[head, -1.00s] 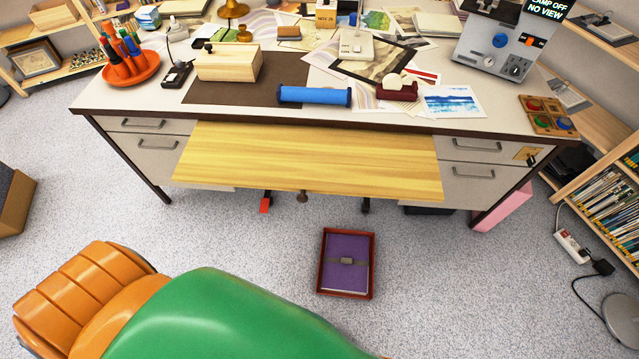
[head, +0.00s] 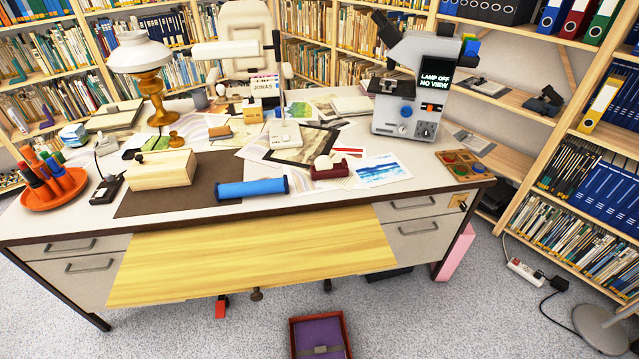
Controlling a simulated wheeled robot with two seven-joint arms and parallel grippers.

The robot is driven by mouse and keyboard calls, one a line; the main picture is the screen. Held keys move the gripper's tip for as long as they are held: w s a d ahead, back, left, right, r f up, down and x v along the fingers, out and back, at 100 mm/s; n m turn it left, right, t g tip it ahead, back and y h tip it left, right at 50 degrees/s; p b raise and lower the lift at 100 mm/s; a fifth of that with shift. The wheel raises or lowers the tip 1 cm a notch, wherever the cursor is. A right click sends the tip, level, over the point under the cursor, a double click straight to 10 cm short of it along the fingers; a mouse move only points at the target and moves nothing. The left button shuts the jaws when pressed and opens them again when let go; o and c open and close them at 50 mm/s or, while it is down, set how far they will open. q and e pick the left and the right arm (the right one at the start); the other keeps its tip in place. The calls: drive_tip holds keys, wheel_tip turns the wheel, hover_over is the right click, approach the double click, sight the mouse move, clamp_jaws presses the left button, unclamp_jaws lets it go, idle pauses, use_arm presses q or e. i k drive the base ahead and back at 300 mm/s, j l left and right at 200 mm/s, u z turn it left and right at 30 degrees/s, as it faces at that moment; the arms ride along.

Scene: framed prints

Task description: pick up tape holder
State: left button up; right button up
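The tape holder (head: 331,171) is a small dark red dispenser with a pale roll of tape in its left end. It stands on the desk (head: 255,205) near the front edge, right of the middle in the head view. It is beside the lower right corner of a dark-bordered picture (head: 300,147) and left of a blue seascape print (head: 383,170). Neither of my grippers is in view.
A blue cylinder (head: 251,189) lies left of the tape holder, with a wooden box (head: 162,170) farther left. A microscope (head: 405,100) stands behind it to the right. A wooden drawer or tray (head: 250,262) juts out in front. A red tray (head: 320,338) lies on the floor.

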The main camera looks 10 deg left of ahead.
sight(325, 169)
drive_tip(key=l+u, duration=0.35)
drive_tip(key=l, duration=1.1)
drive_tip(key=i+l+u, duration=0.1)
drive_tip(key=l, duration=0.25)
drive_tip(key=i+l+u, duration=0.15)
drive_tip(key=i+l, duration=0.15)
drive_tip(key=i+l+u, duration=0.1)
drive_tip(key=l, duration=0.3)
drive_tip(key=i+l+u, duration=0.15)
drive_tip(key=l, duration=0.25)
drive_tip(key=i+l+u, duration=0.3)
drive_tip(key=i+l, duration=0.4)
drive_tip(key=i, duration=0.1)
